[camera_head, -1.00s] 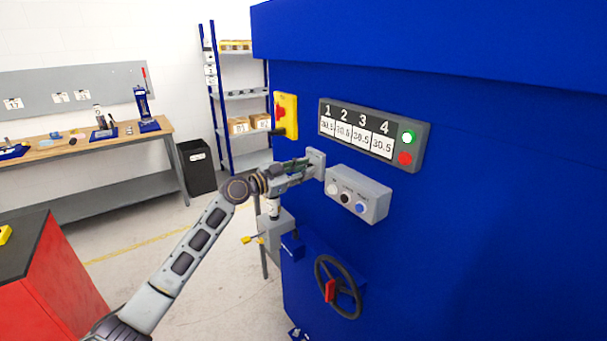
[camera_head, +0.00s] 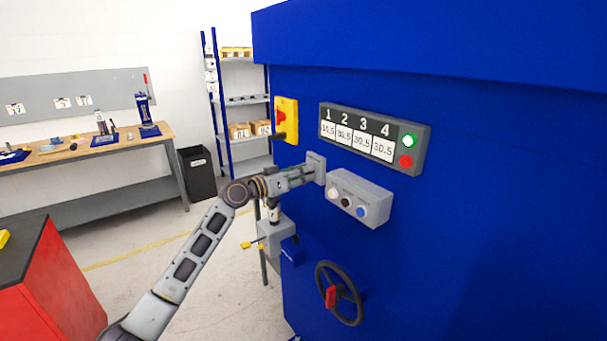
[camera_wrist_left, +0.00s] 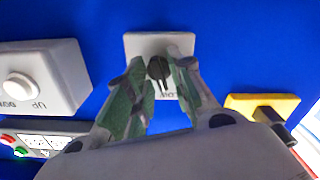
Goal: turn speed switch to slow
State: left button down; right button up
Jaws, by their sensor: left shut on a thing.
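The speed switch is a black knob (camera_wrist_left: 158,68) on a light grey plate (camera_wrist_left: 135,42) on the blue machine's front. In the left wrist view its narrow pointer points down and slightly right, toward partly hidden lettering at the plate's lower edge. The plate also shows in the head view (camera_head: 317,161), left of the button box; the knob is hidden there. My left gripper (camera_head: 303,174) reaches the plate from the left. In the left wrist view its green-padded fingers (camera_wrist_left: 160,80) stand on both sides of the knob, shut on it. My right gripper is out of view.
A grey button box (camera_head: 359,198) sits close right of the switch, with a numbered display panel (camera_head: 373,139) above. A yellow switch with a red part (camera_head: 286,120) is up and left. A handwheel (camera_head: 339,293) is below. Floor behind my left arm is open.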

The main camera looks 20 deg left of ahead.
pick_arm(q)
jog(key=n+p, duration=0.2)
jog(key=n, duration=0.3)
jog(key=shift+a+n, duration=0.1)
jog(key=shift+n, duration=0.2)
dwell(0.4)
jog(key=c, duration=1.6)
grip_release()
jog(key=shift+o, duration=0.2)
jog(key=v, duration=1.2)
